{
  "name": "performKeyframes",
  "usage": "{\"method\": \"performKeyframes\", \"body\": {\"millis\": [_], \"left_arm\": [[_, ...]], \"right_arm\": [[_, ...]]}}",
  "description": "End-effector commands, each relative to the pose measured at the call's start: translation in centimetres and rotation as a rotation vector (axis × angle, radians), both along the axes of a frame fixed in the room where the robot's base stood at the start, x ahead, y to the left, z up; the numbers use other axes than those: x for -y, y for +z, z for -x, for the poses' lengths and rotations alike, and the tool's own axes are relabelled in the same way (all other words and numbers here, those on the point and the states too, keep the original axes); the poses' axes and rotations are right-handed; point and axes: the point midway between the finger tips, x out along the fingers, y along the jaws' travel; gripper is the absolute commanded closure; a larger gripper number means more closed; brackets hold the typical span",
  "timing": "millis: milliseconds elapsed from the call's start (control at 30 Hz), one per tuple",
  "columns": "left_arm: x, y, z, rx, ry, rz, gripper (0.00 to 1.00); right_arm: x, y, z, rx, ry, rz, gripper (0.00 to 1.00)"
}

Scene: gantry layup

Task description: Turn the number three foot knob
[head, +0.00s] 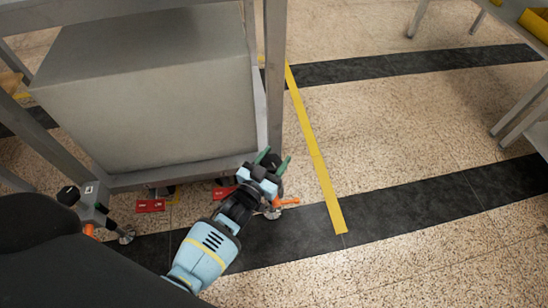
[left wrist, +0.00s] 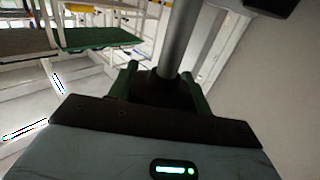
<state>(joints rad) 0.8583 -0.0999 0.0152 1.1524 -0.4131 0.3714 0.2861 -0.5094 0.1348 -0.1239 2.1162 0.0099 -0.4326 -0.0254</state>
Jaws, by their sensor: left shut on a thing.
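My left gripper (head: 272,160) is at the foot of the near right leg (head: 274,80) of a grey metal frame. Its two green fingers also show in the left wrist view (left wrist: 162,88). They are shut on a dark foot knob (left wrist: 152,86), with a grey post rising beside it. In the head view my gripper and wrist mostly hide this knob, and no number on it can be read. A round metal foot pad (head: 272,213) and an orange lever (head: 290,201) show just below. My right gripper is not in view.
A large grey box (head: 160,110) sits within the frame. Another foot with a black knob (head: 68,195) and small label is at the left. Red tags (head: 150,206) lie beneath the frame.

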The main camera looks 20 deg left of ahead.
Motion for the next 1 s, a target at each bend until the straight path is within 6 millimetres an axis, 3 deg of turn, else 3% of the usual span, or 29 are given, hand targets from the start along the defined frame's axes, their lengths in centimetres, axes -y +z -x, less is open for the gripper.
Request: {"method": "performKeyframes", "body": {"millis": [400,1000], "left_arm": [[0.2,-0.1,0.1,-0.002,-0.320,-0.012,0.74],[0.9,-0.3,0.6,-0.003,-0.788,-0.002,0.74]], "right_arm": [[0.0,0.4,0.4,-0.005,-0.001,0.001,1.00],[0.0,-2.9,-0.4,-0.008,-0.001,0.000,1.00]]}}
